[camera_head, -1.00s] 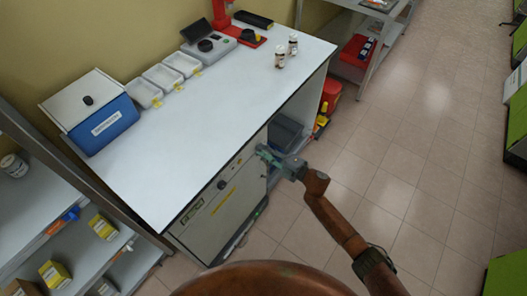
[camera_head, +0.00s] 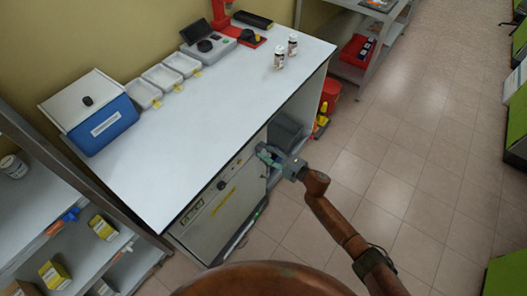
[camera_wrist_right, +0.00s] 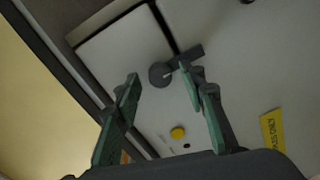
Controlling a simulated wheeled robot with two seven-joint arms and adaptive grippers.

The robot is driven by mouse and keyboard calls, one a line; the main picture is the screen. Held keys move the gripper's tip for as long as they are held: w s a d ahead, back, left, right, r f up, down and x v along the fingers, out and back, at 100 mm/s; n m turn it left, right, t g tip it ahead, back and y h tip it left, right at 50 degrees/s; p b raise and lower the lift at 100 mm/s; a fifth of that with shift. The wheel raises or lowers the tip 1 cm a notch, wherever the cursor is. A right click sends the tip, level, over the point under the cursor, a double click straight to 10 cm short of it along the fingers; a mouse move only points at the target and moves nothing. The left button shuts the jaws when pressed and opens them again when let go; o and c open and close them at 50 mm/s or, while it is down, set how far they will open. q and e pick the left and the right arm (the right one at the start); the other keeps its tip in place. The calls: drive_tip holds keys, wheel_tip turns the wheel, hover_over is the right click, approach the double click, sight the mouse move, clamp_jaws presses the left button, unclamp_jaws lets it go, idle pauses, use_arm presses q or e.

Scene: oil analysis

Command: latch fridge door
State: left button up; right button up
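The under-bench fridge (camera_head: 207,222) has a pale front with a yellow label, and its door looks closed against the frame. In the right wrist view a dark grey latch (camera_wrist_right: 160,74), a round pivot with a short bar, sits at the seam between two pale panels. My right gripper (camera_head: 264,154) is at the fridge's upper right front corner. In the wrist view its green fingers (camera_wrist_right: 160,78) are spread apart, with the latch showing between and beyond the tips. Contact cannot be told. My left gripper is not in view.
The white bench top (camera_head: 190,130) overhangs the fridge. A blue box (camera_head: 104,126), trays and two small bottles (camera_head: 279,58) stand on it. A dark grey bin (camera_head: 285,133) is in the open bay beside the fridge. The tiled floor (camera_head: 400,150) to the right is clear.

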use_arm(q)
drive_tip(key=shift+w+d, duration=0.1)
use_arm(e)
drive_tip(key=v, duration=1.1)
drive_tip(key=shift+s+d, duration=0.15)
drive_tip(key=shift+d, duration=0.2)
